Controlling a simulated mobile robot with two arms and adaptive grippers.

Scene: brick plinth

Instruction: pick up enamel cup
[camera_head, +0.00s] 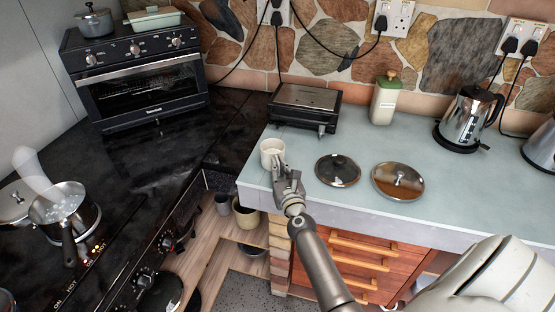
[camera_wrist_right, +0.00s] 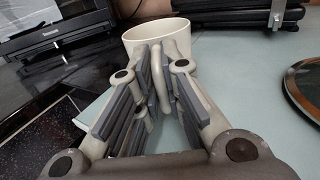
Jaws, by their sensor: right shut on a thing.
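The enamel cup (camera_head: 271,149) is cream-white and stands upright near the left end of the pale blue-grey counter in the head view. My right gripper (camera_head: 286,177) reaches it from the front and is shut on its handle. In the right wrist view the cup (camera_wrist_right: 165,34) is just beyond the fingertips, and its handle runs down between the fingers of the gripper (camera_wrist_right: 155,85). The cup's base is partly hidden behind the fingers, so I cannot tell whether it touches the counter. My left gripper is not in view.
A black grill press (camera_head: 303,106) stands behind the cup. Two pan lids, one dark (camera_head: 338,170) and one steel (camera_head: 398,181), lie to the right. A saucepan (camera_head: 65,208) steams on the dark hob at left.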

